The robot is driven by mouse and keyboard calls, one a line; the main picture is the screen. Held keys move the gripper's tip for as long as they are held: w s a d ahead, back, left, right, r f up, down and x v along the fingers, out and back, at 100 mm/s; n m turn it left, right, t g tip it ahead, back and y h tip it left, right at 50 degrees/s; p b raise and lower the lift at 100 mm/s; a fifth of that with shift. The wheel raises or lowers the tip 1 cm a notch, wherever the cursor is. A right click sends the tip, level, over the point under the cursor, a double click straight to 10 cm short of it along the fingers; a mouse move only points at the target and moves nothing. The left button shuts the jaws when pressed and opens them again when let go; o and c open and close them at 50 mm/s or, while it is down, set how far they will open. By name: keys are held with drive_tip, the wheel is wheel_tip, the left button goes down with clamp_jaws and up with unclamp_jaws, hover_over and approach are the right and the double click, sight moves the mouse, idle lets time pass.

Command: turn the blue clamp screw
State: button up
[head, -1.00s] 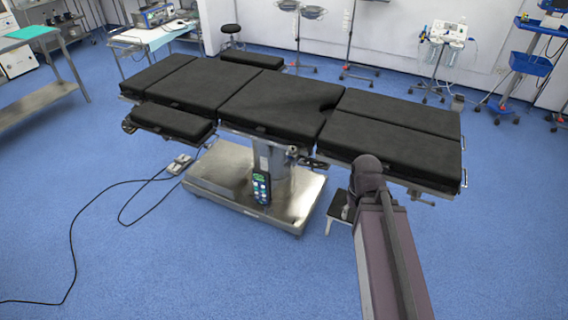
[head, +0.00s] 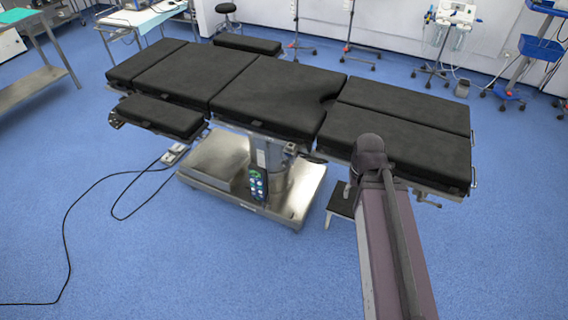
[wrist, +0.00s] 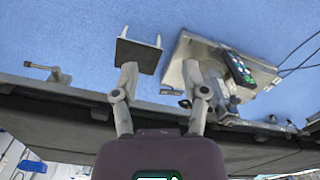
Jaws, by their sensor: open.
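In the wrist view, a small clamp (wrist: 60,76) with a sideways handle sticks out from the table's side at the left. Part of it looks bluish, but it is too small to be sure that this is the blue clamp screw. My gripper (wrist: 166,78) is open and empty, its two fingers spread apart over the table's side edge. The clamp is well to the left of the fingers, and nothing touches them. In the head view, my arm hides the gripper, and a small metal fitting (head: 428,202) shows below the table's right end.
The black-padded operating table (head: 265,95) stands on a metal base (head: 200,180) with a hand control (head: 257,184). A small step stool (head: 341,203) is under its right part. A cable (head: 75,205) lies at left. The front floor is mostly clear.

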drive_tip(key=shift+d, duration=0.15)
drive_tip(key=o, duration=0.3)
drive_tip(key=shift+d+f, duration=0.1)
drive_tip(key=shift+d, duration=0.05)
drive_tip(key=shift+o, duration=0.2)
drive_tip(key=w+a+f+m+t+h+b, duration=0.25)
drive_tip(key=w+a+f+h+b, duration=0.2)
drive_tip(key=f+b, duration=0.4)
drive_tip(key=w+a+f+m+t+h+b, duration=0.2)
drive_tip(key=w+a+f+t+h+b, duration=0.25)
drive_tip(key=b, duration=0.75)
drive_tip(key=w+a+f+t+y+b, duration=0.1)
drive_tip(key=w+a+f+t+b, duration=0.1)
drive_tip(key=a+t+b, duration=0.3)
drive_tip(key=w+a+f+m+t+y+b, duration=0.1)
drive_tip(key=a+t+b, duration=0.3)
drive_tip(key=a+b, duration=0.7)
drive_tip(key=w+a+f, duration=0.1)
drive_tip(key=a, duration=0.2)
drive_tip(key=shift+w+f+t+y, duration=0.2)
drive_tip(key=shift+f+t+y, duration=0.1)
drive_tip(key=shift+t, duration=0.1)
drive_tip(key=shift+w, duration=0.15)
